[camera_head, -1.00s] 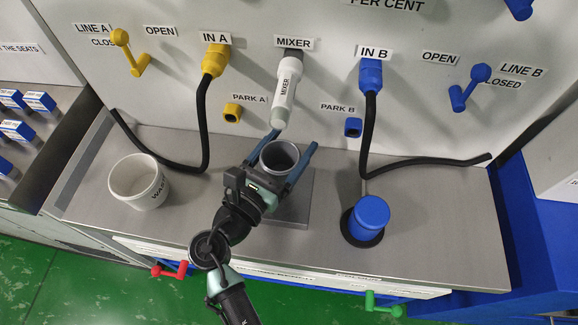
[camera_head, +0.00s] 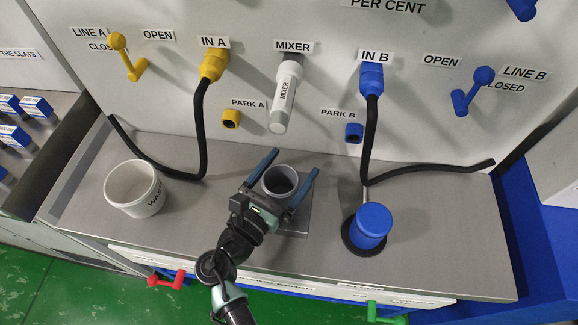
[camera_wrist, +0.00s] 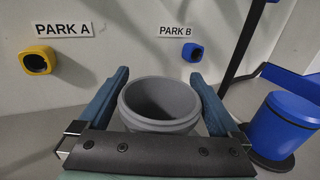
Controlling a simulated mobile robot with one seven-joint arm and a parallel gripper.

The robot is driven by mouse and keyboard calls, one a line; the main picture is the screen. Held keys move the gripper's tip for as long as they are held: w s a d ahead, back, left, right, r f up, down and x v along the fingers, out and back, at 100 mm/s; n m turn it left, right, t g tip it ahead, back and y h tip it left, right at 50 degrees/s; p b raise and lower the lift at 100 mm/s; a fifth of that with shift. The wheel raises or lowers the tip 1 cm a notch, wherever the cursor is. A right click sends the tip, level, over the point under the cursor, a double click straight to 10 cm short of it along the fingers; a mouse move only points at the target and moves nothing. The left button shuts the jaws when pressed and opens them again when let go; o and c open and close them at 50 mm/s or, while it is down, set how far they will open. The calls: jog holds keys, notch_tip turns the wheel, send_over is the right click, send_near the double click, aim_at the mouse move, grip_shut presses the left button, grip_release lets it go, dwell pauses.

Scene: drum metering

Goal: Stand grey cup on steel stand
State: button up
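The grey cup (camera_head: 281,182) is upright, with its open mouth up, and it looks empty. My gripper (camera_head: 295,160) has one blue finger on each side of it, close against its wall. The wrist view shows the cup (camera_wrist: 158,115) between both fingers of my gripper (camera_wrist: 158,85), with no clear gap. The steel stand (camera_head: 301,221) is a flat plate on the bench under the cup, partly hidden by the gripper. I cannot tell whether the cup's base touches it.
The mixer nozzle (camera_head: 284,95) hangs behind and above the cup. A white waste tub (camera_head: 133,190) stands left and a blue capped container (camera_head: 370,224) stands right. Black hoses from IN A (camera_head: 201,130) and IN B (camera_head: 367,140) run down to the steel bench (camera_head: 430,225).

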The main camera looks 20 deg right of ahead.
aim_at(271, 194)
jog(key=shift+r, duration=0.15)
jog(key=shift+s+a, duration=0.1)
jog(key=shift+a, duration=0.1)
jog(key=v, duration=1.1)
jog(key=shift+s+a, duration=0.2)
jog(key=shift+a, duration=0.05)
